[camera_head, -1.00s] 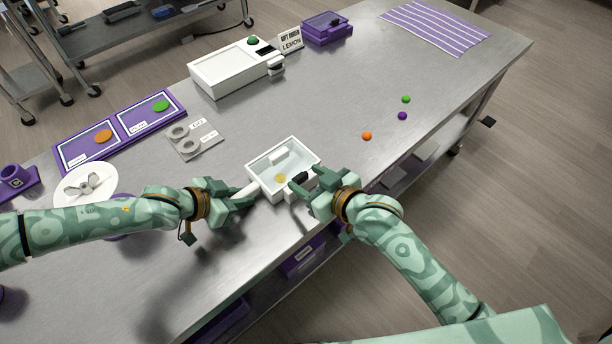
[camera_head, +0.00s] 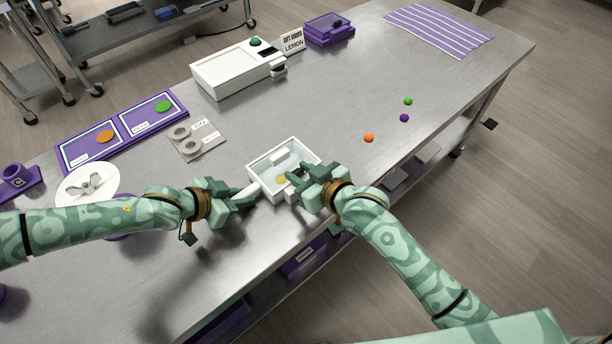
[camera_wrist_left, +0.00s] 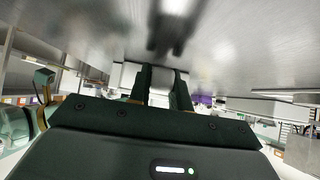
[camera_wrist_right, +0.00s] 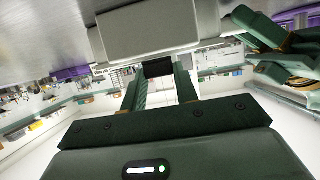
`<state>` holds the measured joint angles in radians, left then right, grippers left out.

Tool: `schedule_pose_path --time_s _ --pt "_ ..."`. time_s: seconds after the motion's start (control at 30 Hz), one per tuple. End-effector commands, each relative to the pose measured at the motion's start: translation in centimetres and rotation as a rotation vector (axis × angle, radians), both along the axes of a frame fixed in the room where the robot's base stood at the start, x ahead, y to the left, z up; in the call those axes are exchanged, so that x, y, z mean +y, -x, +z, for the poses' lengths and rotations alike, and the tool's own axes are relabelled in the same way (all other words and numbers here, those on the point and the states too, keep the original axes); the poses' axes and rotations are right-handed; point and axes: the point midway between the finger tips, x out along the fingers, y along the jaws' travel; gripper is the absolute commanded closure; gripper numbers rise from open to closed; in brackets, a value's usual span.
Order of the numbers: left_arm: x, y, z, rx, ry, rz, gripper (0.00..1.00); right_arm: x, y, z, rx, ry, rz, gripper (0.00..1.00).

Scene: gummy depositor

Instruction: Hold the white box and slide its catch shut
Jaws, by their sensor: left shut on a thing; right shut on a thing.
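The white box (camera_head: 256,165) stands near the front edge of the steel table, with a clear top and a yellow piece (camera_head: 281,179) visible inside. My left gripper (camera_head: 246,191) is shut on the white handle at the box's left side; the handle (camera_wrist_left: 162,79) shows between its fingers in the left wrist view. My right gripper (camera_head: 291,178) is at the box's front. In the right wrist view its fingers are shut on the dark catch (camera_wrist_right: 157,68), beside the pale box wall (camera_wrist_right: 158,27). In the head view the gripper mostly hides the catch, so its exact position is unclear.
Orange (camera_head: 368,138), purple (camera_head: 404,118) and green (camera_head: 408,101) balls lie to the right. A grey labelled plate (camera_head: 207,142) with rings lies behind the box. A white machine (camera_head: 230,72) and purple mats (camera_head: 120,128) stand farther back. The table's right half is mostly clear.

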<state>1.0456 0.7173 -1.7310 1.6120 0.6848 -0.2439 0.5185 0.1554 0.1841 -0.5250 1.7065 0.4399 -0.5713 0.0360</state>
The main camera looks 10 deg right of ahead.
Motion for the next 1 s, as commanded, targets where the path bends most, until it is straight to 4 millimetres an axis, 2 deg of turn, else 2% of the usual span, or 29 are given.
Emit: schedule_pose_path --time_s 0.13,0.17,0.2,0.23,0.5,0.63,1.0 --pt "-0.1 0.3 -0.2 0.004 -0.001 -0.006 1.0 -0.1 0.0 -0.1 0.001 0.0 -0.001 1.0" --pt "-0.1 0.3 -0.2 0.004 -0.001 -0.007 1.0 -0.1 0.0 -0.1 0.001 0.0 -0.001 0.65" --pt "-0.2 0.4 -0.2 0.005 0.0 -0.006 1.0 -0.1 0.0 -0.1 0.001 0.0 -0.001 0.54" --pt "-0.2 0.4 -0.2 0.005 0.0 -0.006 1.0 -0.1 0.0 -0.1 0.001 0.0 -0.001 0.47" --pt "-0.1 0.3 -0.2 0.005 0.0 -0.005 1.0 -0.1 0.1 0.0 0.001 0.0 -0.001 0.47" --pt "-0.1 0.3 -0.2 0.006 -0.001 -0.004 1.0 -0.6 0.8 0.3 0.0 0.0 -0.001 0.47" --pt "-0.1 0.3 -0.2 0.005 -0.002 -0.004 1.0 -4.8 7.1 3.3 0.002 0.002 0.0 0.47"
